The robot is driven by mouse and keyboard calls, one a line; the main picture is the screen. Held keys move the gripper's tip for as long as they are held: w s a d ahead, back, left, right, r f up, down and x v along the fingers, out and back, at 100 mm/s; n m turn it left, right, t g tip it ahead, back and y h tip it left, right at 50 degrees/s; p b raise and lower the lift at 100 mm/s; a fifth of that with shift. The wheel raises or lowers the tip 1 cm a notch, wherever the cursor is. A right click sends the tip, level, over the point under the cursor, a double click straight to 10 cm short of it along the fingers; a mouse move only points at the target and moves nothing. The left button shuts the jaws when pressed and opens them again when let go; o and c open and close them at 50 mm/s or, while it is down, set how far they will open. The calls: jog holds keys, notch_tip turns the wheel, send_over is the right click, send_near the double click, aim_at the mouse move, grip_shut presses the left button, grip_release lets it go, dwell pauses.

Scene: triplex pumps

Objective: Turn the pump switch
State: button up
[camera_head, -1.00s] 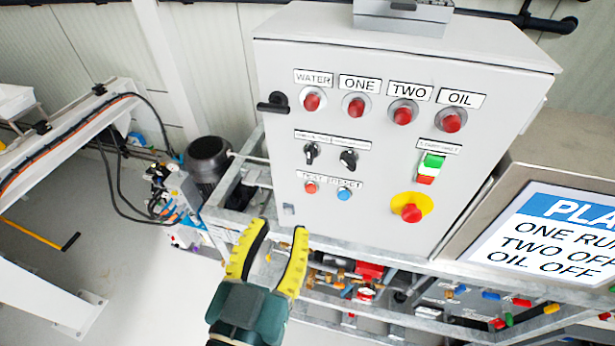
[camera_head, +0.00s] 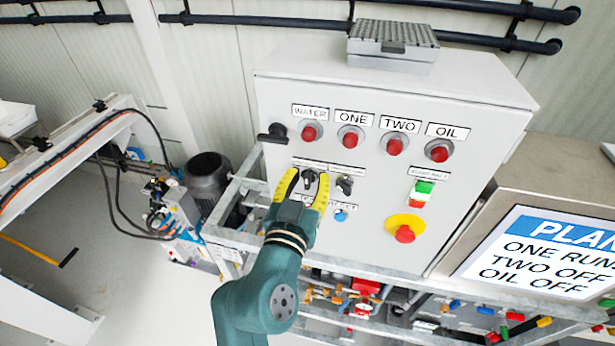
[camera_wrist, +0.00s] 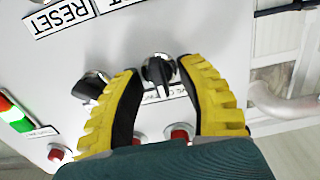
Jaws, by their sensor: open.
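Two black rotary switches sit side by side on the grey control panel (camera_head: 290,110). The left switch (camera_head: 309,177) lies between the tips of my open gripper (camera_head: 305,178) in the head view. The right switch (camera_head: 345,186) is just right of the right finger. In the wrist view, the yellow-padded fingers of my gripper (camera_wrist: 164,85) stand on either side of one switch (camera_wrist: 158,72), with visible gaps. The other switch (camera_wrist: 90,86) is beside the left finger there. Whether the fingertips touch the panel is not clear.
Red lamps (camera_head: 351,138) labelled WATER, ONE, TWO and OIL line the panel above. A black handle (camera_head: 274,133) juts out at its left. A red emergency button (camera_head: 404,233) and green-red button (camera_head: 421,193) are at right. A plan sign (camera_head: 550,250) stands further right.

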grip_shut()
jog(key=shift+n, duration=0.3)
dwell(0.3)
jog(key=n+p, duration=0.1)
jog(key=n, duration=0.3)
jog(key=shift+a, duration=0.1)
jog(key=shift+f+n+p, duration=0.15)
jog(key=shift+n+p, duration=0.3)
jog(key=shift+n, duration=1.55)
jog(key=shift+f, duration=0.1)
grip_release()
